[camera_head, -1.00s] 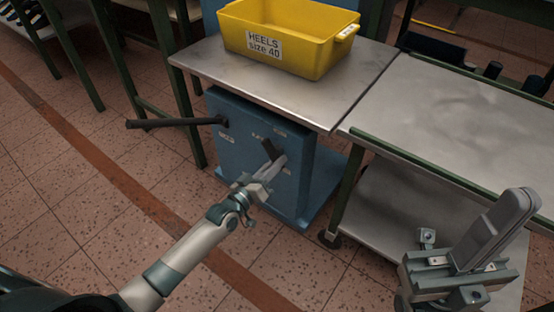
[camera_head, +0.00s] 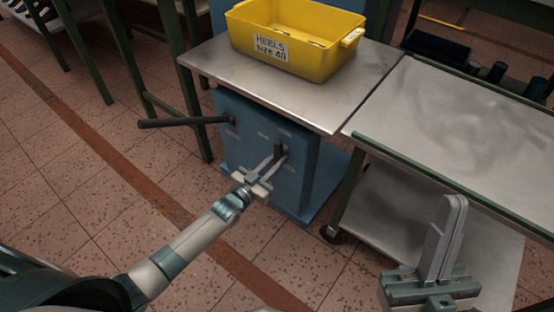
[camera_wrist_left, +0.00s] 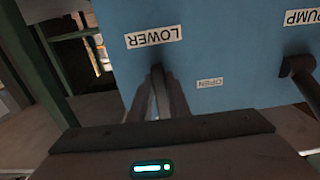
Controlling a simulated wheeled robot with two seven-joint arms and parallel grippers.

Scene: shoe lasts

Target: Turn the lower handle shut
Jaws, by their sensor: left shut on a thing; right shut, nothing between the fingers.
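The lower handle (camera_head: 279,149) is a short dark lever on the front of the blue machine cabinet (camera_head: 247,130). It stands nearly upright in the head view. My left gripper (camera_head: 275,161) is shut on it, with a finger on each side. In the left wrist view the dark handle (camera_wrist_left: 158,80) shows between the fingers, just under the LOWER label (camera_wrist_left: 153,37); an OPEN label (camera_wrist_left: 209,82) is to its right. The fingers hide part of the handle. My right gripper (camera_head: 453,205) is shut and empty, pointing up in front of the right-hand table.
A long black pump lever (camera_head: 182,122) sticks out left from the cabinet; its base (camera_wrist_left: 299,68) also shows in the left wrist view. A yellow heels bin (camera_head: 290,45) stands on the metal top (camera_head: 220,62) above. Open tiled floor lies left and in front.

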